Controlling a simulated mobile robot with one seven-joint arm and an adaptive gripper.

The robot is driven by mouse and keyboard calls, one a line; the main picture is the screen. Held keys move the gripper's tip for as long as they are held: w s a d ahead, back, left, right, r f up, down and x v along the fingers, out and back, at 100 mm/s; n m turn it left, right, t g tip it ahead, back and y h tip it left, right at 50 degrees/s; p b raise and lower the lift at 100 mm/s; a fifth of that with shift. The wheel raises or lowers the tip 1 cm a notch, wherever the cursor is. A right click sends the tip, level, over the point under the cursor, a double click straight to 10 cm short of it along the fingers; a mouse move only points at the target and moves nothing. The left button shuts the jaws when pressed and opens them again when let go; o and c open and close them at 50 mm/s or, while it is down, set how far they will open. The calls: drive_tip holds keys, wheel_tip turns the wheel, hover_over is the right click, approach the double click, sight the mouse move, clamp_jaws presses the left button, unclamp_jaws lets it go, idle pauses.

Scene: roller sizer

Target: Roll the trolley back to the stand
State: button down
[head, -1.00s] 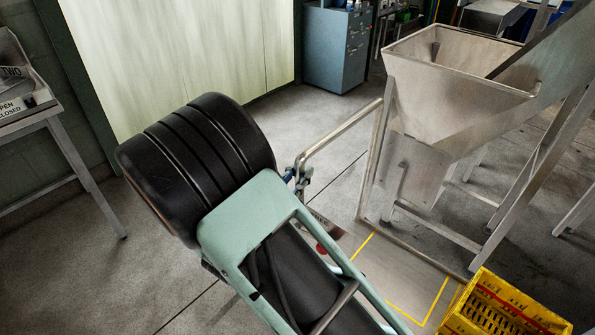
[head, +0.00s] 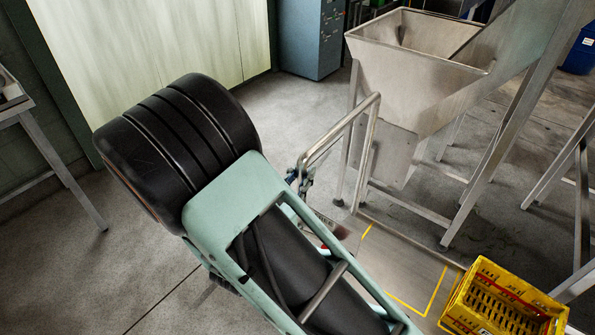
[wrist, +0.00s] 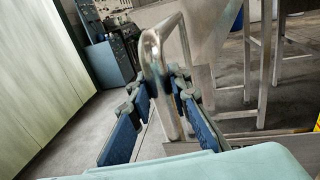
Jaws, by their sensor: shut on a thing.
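The trolley is a low grey steel deck (head: 378,262) with a yellow outline marked on it. Its bent tubular handle (head: 372,140) rises at the deck's left end. My gripper (head: 301,178) is closed around the handle, largely hidden behind my arm in the head view. In the wrist view, the handle (wrist: 155,60) stands between the blue finger pads of my gripper (wrist: 160,90). A steel hopper on a legged frame (head: 415,75) stands just beyond the trolley. I cannot tell which structure is the stand.
A yellow crate (head: 480,268) is at the deck's right end. A blue-grey cabinet (head: 310,40) stands at the back. A metal table (head: 50,155) is at the left, by a pale panel wall (head: 150,60). Grey floor between them is clear.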

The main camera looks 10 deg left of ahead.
drive_tip(key=shift+s+d+f, duration=0.15)
drive_tip(key=shift+d+f, duration=0.05)
drive_tip(key=shift+d, duration=0.1)
drive_tip(key=c, duration=1.8)
unclamp_jaws()
drive_tip(key=shift+r, duration=0.1)
drive_tip(key=shift+o, duration=0.2)
drive_tip(key=shift+s+a, duration=0.2)
drive_tip(key=v, duration=1.1)
drive_tip(key=shift+s, duration=0.3)
drive_tip(key=shift+w, duration=0.1)
